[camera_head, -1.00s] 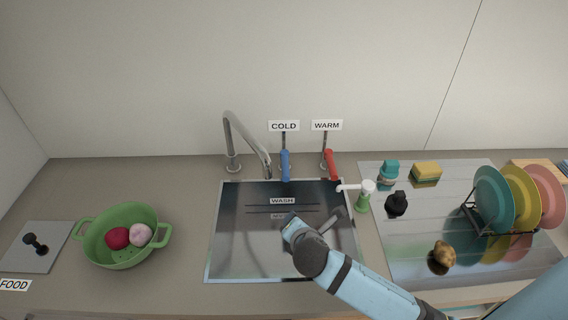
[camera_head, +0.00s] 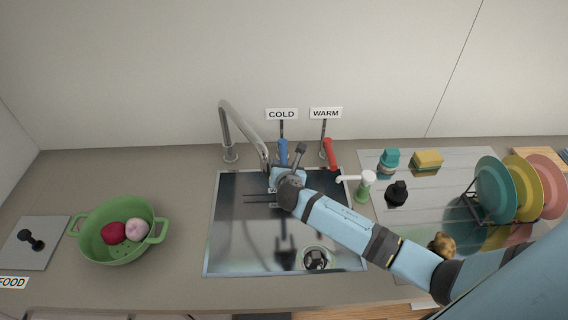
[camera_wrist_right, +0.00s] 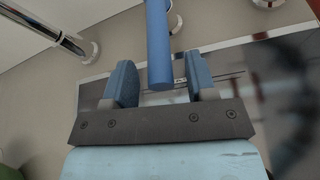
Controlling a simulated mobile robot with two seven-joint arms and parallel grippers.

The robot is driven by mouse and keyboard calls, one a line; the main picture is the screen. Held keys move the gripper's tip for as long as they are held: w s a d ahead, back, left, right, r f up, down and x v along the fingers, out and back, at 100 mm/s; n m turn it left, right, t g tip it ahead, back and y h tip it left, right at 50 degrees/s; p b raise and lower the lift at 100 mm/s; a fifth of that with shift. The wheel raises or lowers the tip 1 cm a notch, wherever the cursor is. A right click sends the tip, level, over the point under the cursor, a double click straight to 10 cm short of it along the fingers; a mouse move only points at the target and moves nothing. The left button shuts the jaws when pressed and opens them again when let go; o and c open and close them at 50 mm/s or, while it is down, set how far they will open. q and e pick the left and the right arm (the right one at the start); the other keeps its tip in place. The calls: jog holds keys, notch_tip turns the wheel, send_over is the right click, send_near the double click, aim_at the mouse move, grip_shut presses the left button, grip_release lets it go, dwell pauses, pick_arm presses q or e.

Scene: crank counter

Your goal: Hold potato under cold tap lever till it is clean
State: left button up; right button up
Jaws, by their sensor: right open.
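The potato (camera_head: 441,244) lies on the metal drainboard at the right, partly hidden by my right arm. The cold tap lever (camera_head: 283,150) is blue and hangs below the COLD sign (camera_head: 282,114). My right gripper (camera_head: 271,172) is over the back of the sink, close to the cold lever. In the right wrist view the blue lever (camera_wrist_right: 159,45) comes down between the two open fingers (camera_wrist_right: 160,85), and the gripper holds nothing. The curved tap spout (camera_head: 245,125) stands just left of the gripper. My left gripper is not in view.
The sink (camera_head: 235,240) is below my right arm. The red warm lever (camera_head: 331,154) and a soap dispenser (camera_head: 366,186) stand right of the gripper. A green colander (camera_head: 87,240) holds two round foods. Plates (camera_head: 493,188) stand in a rack at the right.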

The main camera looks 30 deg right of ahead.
jog(key=shift+x, duration=1.05)
grip_shut()
jog(key=shift+a, duration=0.1)
